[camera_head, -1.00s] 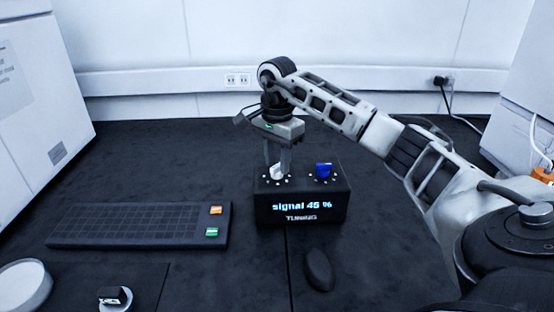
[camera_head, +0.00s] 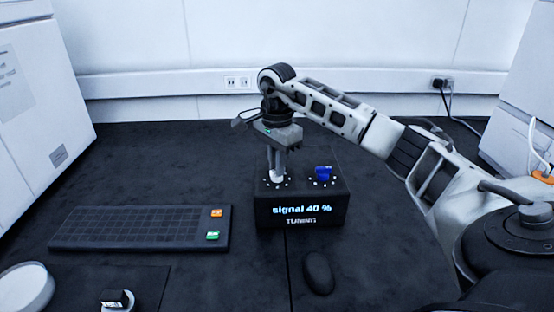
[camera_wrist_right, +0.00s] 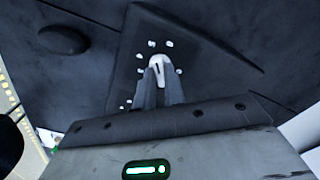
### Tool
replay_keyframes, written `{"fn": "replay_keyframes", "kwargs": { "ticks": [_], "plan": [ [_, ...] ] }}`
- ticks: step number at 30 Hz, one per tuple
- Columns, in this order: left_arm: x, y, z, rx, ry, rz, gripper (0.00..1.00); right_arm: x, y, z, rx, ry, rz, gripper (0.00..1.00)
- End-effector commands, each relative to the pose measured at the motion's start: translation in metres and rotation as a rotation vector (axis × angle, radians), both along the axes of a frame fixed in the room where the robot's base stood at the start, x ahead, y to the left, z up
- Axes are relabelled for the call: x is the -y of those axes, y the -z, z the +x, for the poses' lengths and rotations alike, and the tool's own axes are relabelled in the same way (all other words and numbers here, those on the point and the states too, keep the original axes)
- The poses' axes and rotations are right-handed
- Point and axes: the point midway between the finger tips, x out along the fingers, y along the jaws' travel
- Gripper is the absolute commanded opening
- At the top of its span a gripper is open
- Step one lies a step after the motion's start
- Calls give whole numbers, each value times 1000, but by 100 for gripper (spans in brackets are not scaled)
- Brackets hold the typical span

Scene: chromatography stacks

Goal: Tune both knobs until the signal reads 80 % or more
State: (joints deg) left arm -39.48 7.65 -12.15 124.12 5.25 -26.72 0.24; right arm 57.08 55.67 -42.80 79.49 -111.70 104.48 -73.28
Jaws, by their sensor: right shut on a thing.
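The black tuning box (camera_head: 300,215) stands on the dark bench, and its front display (camera_head: 301,209) reads "signal 40 %". The white knob (camera_head: 277,176) is on the left of its top, with white dots around it. The blue knob (camera_head: 323,173) is on the right of the top, untouched. My right gripper (camera_head: 277,168) comes down from above and is shut on the white knob. In the right wrist view the fingers (camera_wrist_right: 160,80) hold the white knob (camera_wrist_right: 157,68), which has a dark pointer line. My left gripper is not in view.
A black keyboard (camera_head: 140,228) with an orange key and a green key lies left of the box. A black mouse (camera_head: 318,272) lies in front of it. A white round dish (camera_head: 24,286) and a small black-and-white item (camera_head: 117,300) are at the front left.

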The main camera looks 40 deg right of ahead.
Motion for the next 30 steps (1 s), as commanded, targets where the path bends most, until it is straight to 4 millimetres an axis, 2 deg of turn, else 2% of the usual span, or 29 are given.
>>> {"fn": "replay_keyframes", "kwargs": {
  "ticks": [4, 18, 30],
  "plan": [
    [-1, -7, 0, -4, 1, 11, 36, 1, -3, -1, -2, 117, -1, 0],
    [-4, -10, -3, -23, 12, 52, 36, 0, -2, 0, 1, 492, 0, 0],
    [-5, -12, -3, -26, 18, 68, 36, 0, -1, 0, 1, 646, 1, 0]
  ]
}}
